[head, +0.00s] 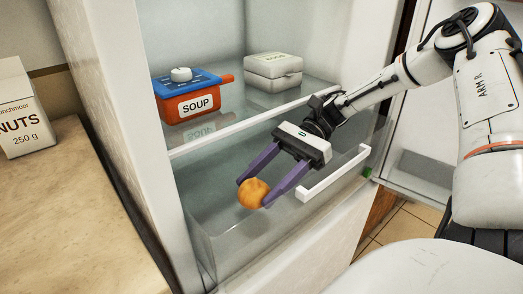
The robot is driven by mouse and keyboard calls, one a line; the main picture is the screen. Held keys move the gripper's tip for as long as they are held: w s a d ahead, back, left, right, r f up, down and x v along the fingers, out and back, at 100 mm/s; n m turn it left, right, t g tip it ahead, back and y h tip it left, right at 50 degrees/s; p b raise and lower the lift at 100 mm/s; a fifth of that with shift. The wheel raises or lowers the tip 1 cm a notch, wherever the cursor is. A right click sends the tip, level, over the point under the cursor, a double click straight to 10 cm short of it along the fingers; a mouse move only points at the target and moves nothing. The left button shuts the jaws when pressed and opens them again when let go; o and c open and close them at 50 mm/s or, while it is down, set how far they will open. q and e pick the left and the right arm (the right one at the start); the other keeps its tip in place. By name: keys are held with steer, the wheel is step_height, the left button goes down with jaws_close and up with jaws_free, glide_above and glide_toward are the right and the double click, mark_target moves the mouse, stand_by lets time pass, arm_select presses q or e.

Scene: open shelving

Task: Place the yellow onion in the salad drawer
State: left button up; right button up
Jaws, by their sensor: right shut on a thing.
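The yellow onion (253,193) is a small orange-brown ball. My right gripper (253,191) comes in from the right and is shut on it, with one purple finger on either side. The onion hangs over the transparent salad drawer (212,248) at the bottom of the fridge. The drawer is pulled out, with a white handle (334,174) on its front. I cannot tell exactly how far the onion is above the drawer floor. My left gripper is not in view.
A glass shelf with a white front edge (240,123) lies above the drawer. It carries an orange soup pot with a blue lid (196,95) and a pale food box (272,72). A nuts carton (22,112) stands on the counter (75,210) at left. The open fridge door (408,150) is at right.

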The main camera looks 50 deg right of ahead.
steer(key=shift+f+b, duration=0.65)
steer(key=shift+f, duration=2.4)
steer(key=shift+f, duration=0.2)
steer(key=o, duration=1.1)
steer(key=shift+r, duration=0.1)
steer(key=shift+d+r, duration=0.1)
steer(key=shift+r, duration=0.05)
steer(key=v, duration=0.7)
steer(key=shift+d, duration=0.15)
